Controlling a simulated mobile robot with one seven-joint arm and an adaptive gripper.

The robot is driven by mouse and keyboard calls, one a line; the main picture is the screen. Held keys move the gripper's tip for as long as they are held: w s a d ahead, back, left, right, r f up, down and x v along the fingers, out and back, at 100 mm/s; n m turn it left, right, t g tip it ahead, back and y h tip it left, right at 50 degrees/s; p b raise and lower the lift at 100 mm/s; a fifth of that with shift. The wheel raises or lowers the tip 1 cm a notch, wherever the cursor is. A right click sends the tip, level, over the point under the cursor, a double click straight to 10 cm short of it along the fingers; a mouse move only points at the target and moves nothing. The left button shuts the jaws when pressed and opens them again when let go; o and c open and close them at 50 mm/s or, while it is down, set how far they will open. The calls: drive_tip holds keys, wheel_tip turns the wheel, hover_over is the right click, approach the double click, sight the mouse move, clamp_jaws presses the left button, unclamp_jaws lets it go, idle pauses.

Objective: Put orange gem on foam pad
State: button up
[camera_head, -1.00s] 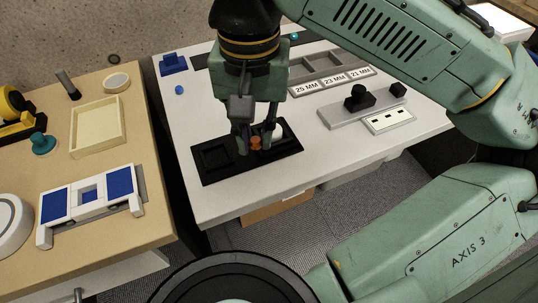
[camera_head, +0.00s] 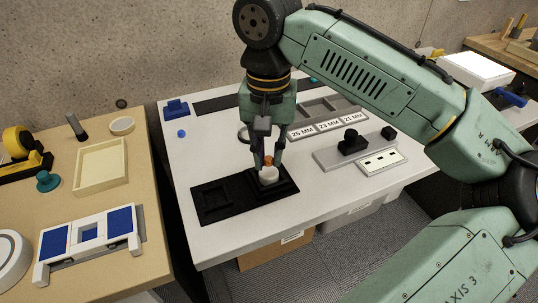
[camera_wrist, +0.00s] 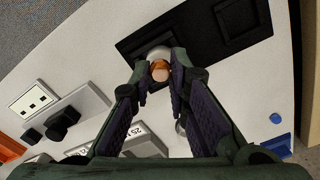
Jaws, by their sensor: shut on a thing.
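The orange gem (camera_head: 268,160) is between the fingertips of my gripper (camera_head: 267,157), which is shut on it. A white round piece (camera_head: 268,175) is directly below the gem; I cannot tell whether the two are joined. Both are over the right square of a black two-square tray (camera_head: 212,201). The wrist view shows the orange gem (camera_wrist: 160,70) between my fingertips, with the white piece (camera_wrist: 157,53) just behind it. No surface is clearly recognisable as the foam pad.
A grey strip with black knobs (camera_head: 351,143) and labelled compartments (camera_head: 328,125) lie right of the tray. A blue knob (camera_head: 181,133) is at the back left. Across a gap, the tan table (camera_head: 155,245) holds a blue-and-white frame (camera_head: 88,232) and a cream tray (camera_head: 101,170).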

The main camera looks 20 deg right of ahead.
sight(269, 171)
drive_tip(key=shift+w+d, duration=0.15)
drive_tip(key=shift+w, duration=0.15)
drive_tip(key=f, duration=0.1)
drive_tip(key=w+f, duration=0.1)
drive_tip(key=shift+d+f, duration=0.25)
drive_tip(key=shift+f, duration=0.1)
drive_tip(key=shift+f+p, duration=0.3)
drive_tip(key=shift+f, duration=0.2)
drive_tip(key=shift+f, duration=0.1)
drive_tip(key=shift+f, duration=0.1)
drive_tip(key=o, duration=0.8)
wheel_tip(269, 171, up, 12)
drive_tip(key=shift+r, duration=0.25)
